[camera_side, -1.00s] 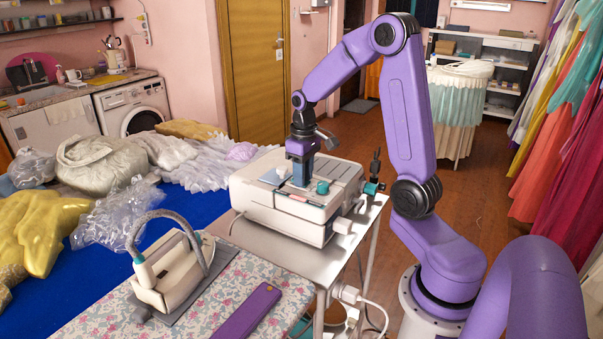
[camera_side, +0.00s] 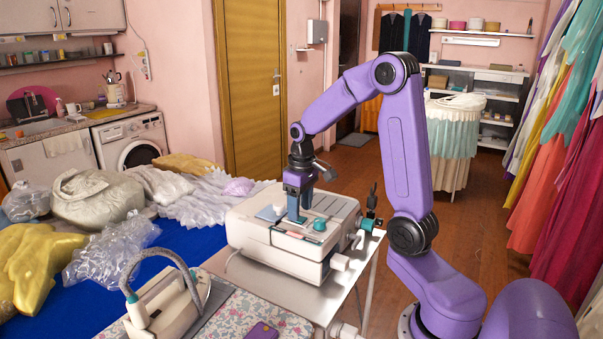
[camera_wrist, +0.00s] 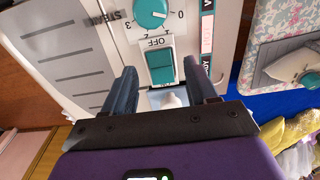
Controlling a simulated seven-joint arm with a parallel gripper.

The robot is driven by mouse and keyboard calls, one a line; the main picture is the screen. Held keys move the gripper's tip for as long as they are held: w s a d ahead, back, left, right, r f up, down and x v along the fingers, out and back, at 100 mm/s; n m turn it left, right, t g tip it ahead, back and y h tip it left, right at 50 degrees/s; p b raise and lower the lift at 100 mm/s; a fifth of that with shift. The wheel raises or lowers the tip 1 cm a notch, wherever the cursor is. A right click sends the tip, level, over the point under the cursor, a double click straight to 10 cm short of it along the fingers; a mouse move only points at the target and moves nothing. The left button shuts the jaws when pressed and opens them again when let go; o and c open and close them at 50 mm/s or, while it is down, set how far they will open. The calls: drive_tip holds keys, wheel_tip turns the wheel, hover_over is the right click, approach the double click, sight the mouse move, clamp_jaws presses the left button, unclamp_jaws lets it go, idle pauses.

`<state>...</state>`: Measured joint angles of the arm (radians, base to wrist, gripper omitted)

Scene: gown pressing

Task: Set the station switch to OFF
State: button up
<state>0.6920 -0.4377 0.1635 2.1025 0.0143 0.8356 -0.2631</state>
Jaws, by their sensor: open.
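The station (camera_side: 262,235) is a white box on a metal stand, and my gripper (camera_side: 298,219) points down over its top. In the wrist view the teal rocker switch (camera_wrist: 160,67) sits in a white frame between my two open fingers. An upside-down OFF label (camera_wrist: 157,42) is at its upper end. The gripper is empty, with a finger on each side of the switch. I cannot tell whether the fingertips touch the panel or which end of the rocker is pressed. A teal STEAM knob (camera_wrist: 152,12) is just beyond the switch.
A beige iron (camera_side: 165,305) with a curved hose stands on the floral board at the front left. Bagged garments (camera_side: 110,250) lie on the blue table at left. Teal and dark fittings (camera_side: 367,222) stick up at the station's right side.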

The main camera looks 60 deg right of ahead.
sight(302, 220)
wheel_tip(302, 220, up, 16)
drive_tip(key=shift+s, duration=0.35)
idle(0.6)
drive_tip(key=s+a+f+n, duration=0.3)
drive_tip(key=a, duration=0.5)
drive_tip(key=s+a+f+n, duration=0.3)
drive_tip(key=s+a+f, duration=0.1)
drive_tip(key=a, duration=0.4)
drive_tip(key=s+a+f+n, duration=0.2)
drive_tip(key=s+f+n, duration=0.1)
drive_tip(key=s, duration=0.5)
drive_tip(key=s+a+f+n, duration=0.3)
drive_tip(key=s+f, duration=0.1)
drive_tip(key=s, duration=0.4)
drive_tip(key=shift+a+n, duration=0.15)
drive_tip(key=shift+n, duration=0.15)
drive_tip(key=shift+w, duration=0.1)
